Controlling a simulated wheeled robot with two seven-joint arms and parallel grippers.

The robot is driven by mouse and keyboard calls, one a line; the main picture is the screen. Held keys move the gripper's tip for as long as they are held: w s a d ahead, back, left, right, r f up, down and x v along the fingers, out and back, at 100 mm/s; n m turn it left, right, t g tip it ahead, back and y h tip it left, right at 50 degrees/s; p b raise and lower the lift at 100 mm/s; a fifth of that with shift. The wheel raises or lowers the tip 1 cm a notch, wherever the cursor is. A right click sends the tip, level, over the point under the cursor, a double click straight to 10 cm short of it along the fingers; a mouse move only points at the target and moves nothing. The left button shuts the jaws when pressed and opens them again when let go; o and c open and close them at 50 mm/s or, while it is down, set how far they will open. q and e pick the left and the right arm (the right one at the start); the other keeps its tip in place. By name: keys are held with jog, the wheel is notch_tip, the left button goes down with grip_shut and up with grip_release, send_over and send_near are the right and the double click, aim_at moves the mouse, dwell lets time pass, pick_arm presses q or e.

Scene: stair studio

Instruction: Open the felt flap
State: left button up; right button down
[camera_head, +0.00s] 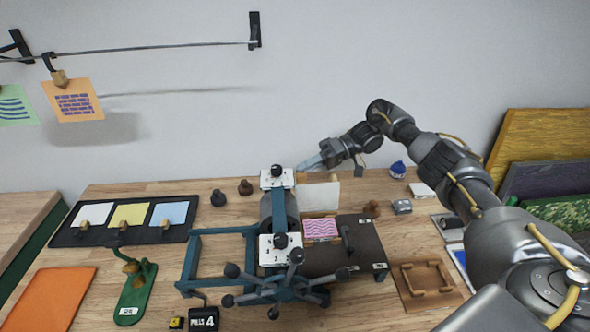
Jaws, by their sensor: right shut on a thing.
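The felt flap (319,196) is a pale panel standing raised at the back of the press bed, to the right of the roller. Under and in front of it, a pink patterned sheet (321,228) lies exposed on the bed (345,262). My right gripper (308,164) reaches in from the right, just above the flap's upper left side, and is shut on the flap. The exact grip point is small and hard to make out. My left gripper is not in view.
The press (222,233) has a spoked wheel (285,288) at its front. A black tray (180,235) with coloured cards is left. Prints hang from a line (150,49) at upper left.

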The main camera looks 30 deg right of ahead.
jog(key=shift+s+f, duration=0.2)
jog(key=shift+f, duration=0.5)
jog(key=c, duration=1.6)
grip_release()
jog(key=o, duration=0.3)
jog(key=shift+w+d+f, duration=0.1)
jog(key=shift+w, duration=0.1)
jog(key=shift+o, duration=0.2)
jog(key=shift+r, duration=0.2)
jog(key=b+v, duration=0.6)
jog(key=v, duration=0.4)
jog(key=shift+d+r, duration=0.25)
jog(key=shift+r, duration=0.05)
